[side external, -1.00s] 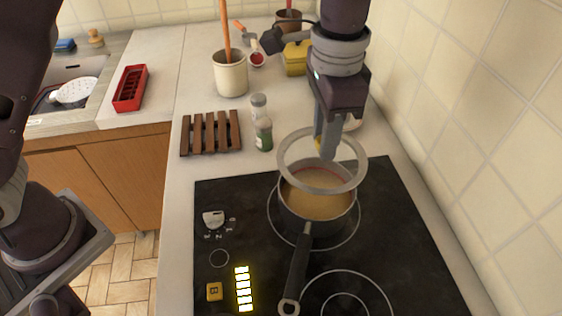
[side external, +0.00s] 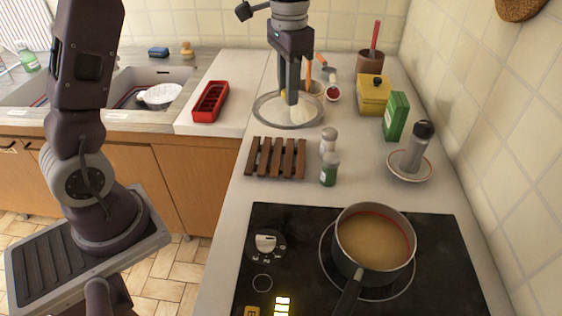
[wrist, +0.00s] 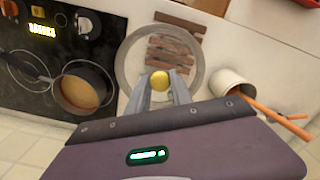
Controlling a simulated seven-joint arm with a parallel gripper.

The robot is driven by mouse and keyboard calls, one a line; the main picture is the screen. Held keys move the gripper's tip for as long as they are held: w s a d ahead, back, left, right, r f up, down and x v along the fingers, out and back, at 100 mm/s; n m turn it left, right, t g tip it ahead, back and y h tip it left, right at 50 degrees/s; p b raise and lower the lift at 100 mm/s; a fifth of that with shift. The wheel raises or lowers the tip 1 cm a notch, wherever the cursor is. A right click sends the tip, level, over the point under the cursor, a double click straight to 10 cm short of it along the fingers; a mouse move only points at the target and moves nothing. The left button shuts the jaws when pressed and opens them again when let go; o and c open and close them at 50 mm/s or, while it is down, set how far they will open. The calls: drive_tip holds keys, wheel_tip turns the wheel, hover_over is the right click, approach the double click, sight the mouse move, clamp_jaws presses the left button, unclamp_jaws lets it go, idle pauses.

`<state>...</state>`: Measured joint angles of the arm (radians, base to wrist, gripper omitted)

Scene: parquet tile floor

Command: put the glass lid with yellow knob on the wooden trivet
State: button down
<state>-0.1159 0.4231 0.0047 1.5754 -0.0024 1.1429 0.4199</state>
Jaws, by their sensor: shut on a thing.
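My gripper (side external: 290,92) is shut on the yellow knob (wrist: 159,80) of the glass lid (side external: 268,116). The lid is held up level, clear glass with a pale grey rim. In the side external view it appears just behind the wooden trivet (side external: 276,158), a set of dark brown slats lying on the counter. In the wrist view the lid's rim (wrist: 120,68) surrounds part of the trivet's slats (wrist: 168,46), seen through the glass. The height of the lid above the counter is hard to tell.
A pot of soup (side external: 374,238) sits on the black stove (side external: 450,240). A cream utensil crock (wrist: 234,88) is close to the lid. A red tray (side external: 210,101) lies left, and a pepper mill (side external: 416,148) stands right on a saucer.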

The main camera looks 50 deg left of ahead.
drive_tip(key=a+f+n, duration=0.1)
drive_tip(key=f, duration=0.3)
drive_tip(key=a+f+n, duration=0.1)
drive_tip(key=a+f, duration=0.1)
drive_tip(key=f, duration=0.3)
drive_tip(key=a+f+n, duration=0.1)
drive_tip(key=f, duration=0.3)
drive_tip(key=shift+w+a+f, duration=0.2)
drive_tip(key=shift+a+f, duration=0.05)
drive_tip(key=shift+f, duration=0.9)
drive_tip(key=shift+f, duration=0.35)
drive_tip(key=c, duration=1.1)
unclamp_jaws()
drive_tip(key=shift+o, duration=0.2)
drive_tip(key=shift+r, duration=1.5)
